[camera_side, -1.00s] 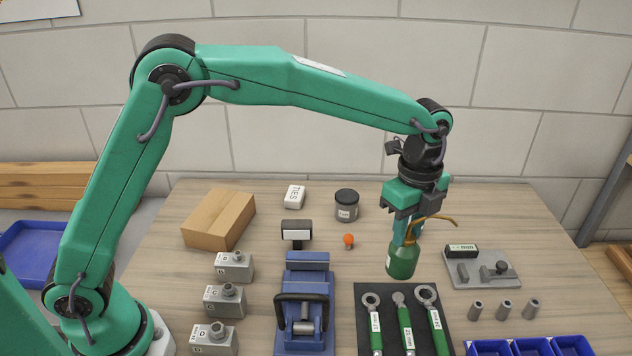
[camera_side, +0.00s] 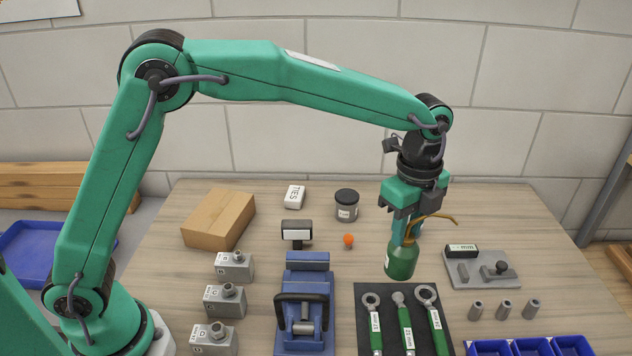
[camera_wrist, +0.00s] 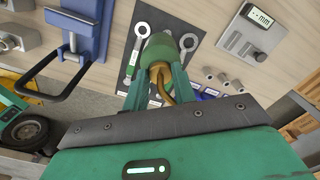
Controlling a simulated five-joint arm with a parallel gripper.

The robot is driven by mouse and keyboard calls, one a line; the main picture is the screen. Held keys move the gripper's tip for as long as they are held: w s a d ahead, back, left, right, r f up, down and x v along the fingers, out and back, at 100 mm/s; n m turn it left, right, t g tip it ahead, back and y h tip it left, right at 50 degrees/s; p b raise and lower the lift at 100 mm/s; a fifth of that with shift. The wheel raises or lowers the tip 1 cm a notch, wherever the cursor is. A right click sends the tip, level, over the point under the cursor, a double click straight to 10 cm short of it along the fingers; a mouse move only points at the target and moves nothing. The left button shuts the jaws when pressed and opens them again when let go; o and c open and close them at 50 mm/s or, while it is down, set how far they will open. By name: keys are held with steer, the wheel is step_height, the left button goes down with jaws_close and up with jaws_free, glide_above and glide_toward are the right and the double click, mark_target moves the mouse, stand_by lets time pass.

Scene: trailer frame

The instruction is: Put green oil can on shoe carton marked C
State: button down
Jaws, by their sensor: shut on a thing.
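My gripper (camera_side: 408,232) is shut on the green oil can (camera_side: 400,262), which hangs upright below it with its thin brass spout pointing right. The can (camera_wrist: 160,47) also shows between the fingers in the wrist view. I cannot tell if its base touches the table. A plain brown cardboard carton (camera_side: 219,220) lies at the back left, well left of my gripper; I see no letter on it. The label C shows on a grey metal block (camera_side: 224,301) at the left, between two similar blocks.
A black mat with several green-handled wrenches (camera_side: 404,325) lies just in front of the can. A blue vise (camera_side: 305,300), a black scale-like display (camera_side: 297,232), a dark-lidded jar (camera_side: 346,205) and an orange knob (camera_side: 348,240) stand between can and carton. A grey gauge plate (camera_side: 482,270) is right.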

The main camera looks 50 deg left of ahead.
steer(key=s+a+r+n, duration=0.2)
steer(key=s+a+n, duration=0.3)
steer(key=a, duration=0.5)
steer(key=s+a+r+n, duration=0.3)
steer(key=s+a+n, duration=0.2)
steer(key=a, duration=0.5)
steer(key=s+a+r+n, duration=0.2)
steer(key=s+a+n, duration=0.3)
steer(key=a+n, duration=0.3)
steer(key=shift+s+a+r, duration=0.25)
steer(key=shift+s+a, duration=0.05)
steer(key=shift+a, duration=0.85)
steer(key=a+f, duration=0.7)
steer(key=a, duration=0.4)
steer(key=shift+a, duration=0.35)
steer(key=shift+f, duration=2)
steer(key=shift+f, duration=0.1)
